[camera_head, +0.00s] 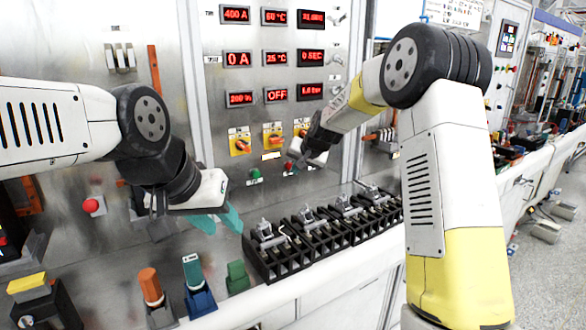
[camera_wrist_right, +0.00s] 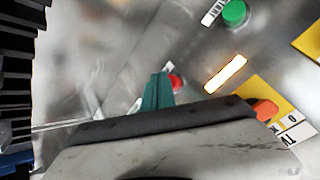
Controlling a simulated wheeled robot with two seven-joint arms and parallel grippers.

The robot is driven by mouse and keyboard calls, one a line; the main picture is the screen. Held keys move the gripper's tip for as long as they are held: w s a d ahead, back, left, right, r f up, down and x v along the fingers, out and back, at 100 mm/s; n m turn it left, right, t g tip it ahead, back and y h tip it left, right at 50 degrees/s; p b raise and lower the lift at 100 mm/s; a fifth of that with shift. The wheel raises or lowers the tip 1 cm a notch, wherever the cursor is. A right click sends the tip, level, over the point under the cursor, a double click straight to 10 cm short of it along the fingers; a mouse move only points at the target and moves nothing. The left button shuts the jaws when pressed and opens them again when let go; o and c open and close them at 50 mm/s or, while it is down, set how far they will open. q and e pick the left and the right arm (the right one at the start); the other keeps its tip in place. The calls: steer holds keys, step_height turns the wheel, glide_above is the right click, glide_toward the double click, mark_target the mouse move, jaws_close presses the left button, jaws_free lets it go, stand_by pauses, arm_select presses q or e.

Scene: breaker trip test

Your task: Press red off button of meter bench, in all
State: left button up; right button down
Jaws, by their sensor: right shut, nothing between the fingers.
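The red off button (camera_head: 288,167) is on the steel panel of the meter bench, right of a green button (camera_head: 255,175). In the right wrist view, the red button (camera_wrist_right: 178,83) is partly hidden by my right gripper's teal fingertips (camera_wrist_right: 157,90); the green button (camera_wrist_right: 234,12) is near the top. My right gripper (camera_head: 294,156) is shut and empty, its tip very close to the red button. I cannot tell whether it touches. My left gripper (camera_head: 219,220) is open and empty, left of the black terminal blocks and away from the red button.
A row of black terminal blocks (camera_head: 310,238) stands on the bench below the buttons. Yellow-plated rotary switches (camera_head: 240,143) and red digital displays (camera_head: 275,57) are above. A red mushroom button (camera_head: 92,205) is at left. Coloured plugs (camera_head: 193,272) stand at the front edge.

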steer(key=shift+w+a, duration=0.25)
steer(key=shift+w, duration=0.1)
stand_by(0.4)
steer(key=shift+s+d, duration=0.5)
steer(key=shift+s, duration=0.3)
steer(key=shift+d, duration=0.1)
steer(key=shift+s+d, duration=0.7)
steer(key=shift+s, duration=0.35)
steer(key=shift+s+d, duration=0.65)
steer(key=shift+s, duration=0.35)
